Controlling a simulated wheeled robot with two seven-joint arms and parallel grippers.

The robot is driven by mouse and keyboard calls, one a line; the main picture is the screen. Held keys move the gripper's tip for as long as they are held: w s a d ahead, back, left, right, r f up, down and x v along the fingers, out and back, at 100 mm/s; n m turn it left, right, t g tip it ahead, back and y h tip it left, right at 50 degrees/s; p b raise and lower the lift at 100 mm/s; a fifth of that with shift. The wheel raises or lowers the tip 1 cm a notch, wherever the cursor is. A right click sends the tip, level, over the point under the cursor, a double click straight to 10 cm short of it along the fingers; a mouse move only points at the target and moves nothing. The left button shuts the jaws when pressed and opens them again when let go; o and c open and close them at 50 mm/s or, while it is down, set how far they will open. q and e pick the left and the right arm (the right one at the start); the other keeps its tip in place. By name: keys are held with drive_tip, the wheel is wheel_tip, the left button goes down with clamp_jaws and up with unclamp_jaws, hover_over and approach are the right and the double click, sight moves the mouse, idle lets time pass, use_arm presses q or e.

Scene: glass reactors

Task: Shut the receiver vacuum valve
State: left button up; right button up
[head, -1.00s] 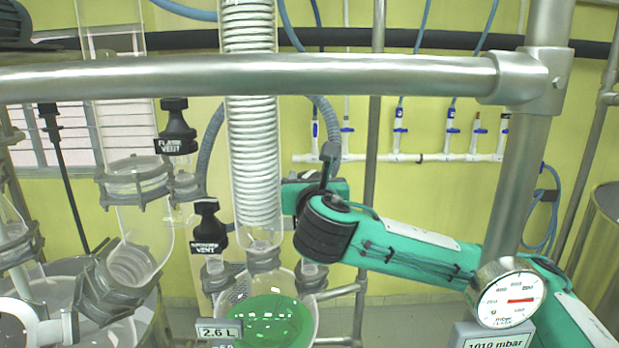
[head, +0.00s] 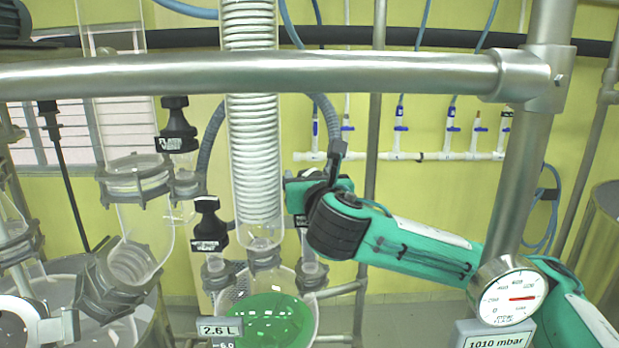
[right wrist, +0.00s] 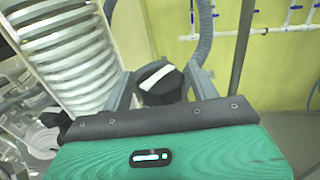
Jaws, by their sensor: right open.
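My right gripper (head: 325,178) is at the right of the receiver neck, beside the coiled glass column. In the right wrist view its two fingers (right wrist: 162,84) are open, one on each side of a black valve knob (right wrist: 160,82) with a white stripe. Whether they touch it I cannot tell. In the head view the gripper hides most of this valve; part of a dark label (head: 302,222) shows below it, too covered to read fully. The green-filled receiver flask (head: 265,318) is underneath. My left gripper is not in view.
Two black vent valves, the flask vent (head: 176,125) and a lower one (head: 207,225), stand left of the coiled column (head: 254,150). A steel frame rail (head: 250,73) crosses in front. A pressure gauge (head: 508,297) with a 1010 mbar display (head: 497,340) is at the right.

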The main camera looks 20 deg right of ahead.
drive_tip(key=n+y, duration=0.2)
drive_tip(key=y, duration=0.1)
drive_tip(key=shift+s+d, duration=0.1)
drive_tip(key=shift+d, duration=0.1)
drive_tip(key=shift+a+n+g+y, duration=0.1)
drive_tip(key=shift+n+g+y, duration=0.35)
drive_tip(key=shift+n+y, duration=0.95)
drive_tip(key=shift+n+g+y, duration=0.45)
drive_tip(key=shift+n+y, duration=0.35)
drive_tip(key=shift+y, duration=1.1)
drive_tip(key=shift+a, duration=0.1)
drive_tip(key=c, duration=0.8)
drive_tip(key=shift+o, duration=0.2)
drive_tip(key=shift+a+f+h, duration=0.1)
drive_tip(key=shift+h, duration=0.3)
drive_tip(key=m+t+h, duration=0.1)
drive_tip(key=m+h, duration=0.1)
drive_tip(key=shift+h+b, duration=0.3)
drive_tip(key=shift+b, duration=0.1)
drive_tip(key=m+h, duration=0.4)
drive_tip(key=h, duration=0.1)
drive_tip(key=shift+t+h+p, duration=0.3)
drive_tip(key=shift+t+p, duration=0.1)
drive_tip(key=shift+m+g+h, duration=0.3)
drive_tip(key=shift+m+h, duration=0.9)
drive_tip(key=shift+h, duration=0.7)
